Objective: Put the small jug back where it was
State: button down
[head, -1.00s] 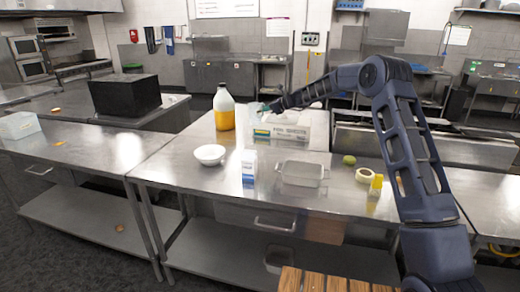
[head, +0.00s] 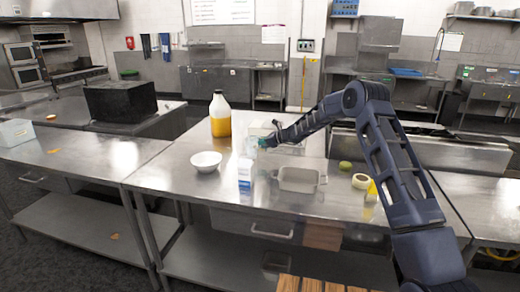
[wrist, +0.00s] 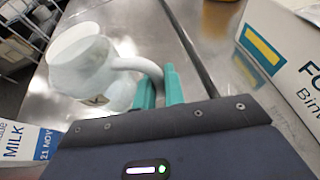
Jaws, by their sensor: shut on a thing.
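My gripper (head: 268,142) is over the middle steel table in the head view. In the wrist view its teal fingers (wrist: 158,88) are shut on the curved handle of a small white jug (wrist: 82,62). The jug's round body hangs to the left of the fingers, and a small dark mark shows low on it. In the head view the jug (head: 251,147) is small and pale beside the fingertips, behind the milk carton (head: 245,174). I cannot tell whether its base touches the table.
A white bowl (head: 206,161), a jug of orange liquid (head: 220,116) and a metal tray (head: 300,180) stand nearby. A lime (head: 345,166), a tape roll (head: 361,181) and a yellow bottle (head: 372,190) are at right. A white labelled box (wrist: 285,60) is right of my fingers.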

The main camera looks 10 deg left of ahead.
jog(key=shift+f, duration=1.65)
jog(key=c, duration=1.5)
grip_release()
jog(key=shift+f, duration=0.15)
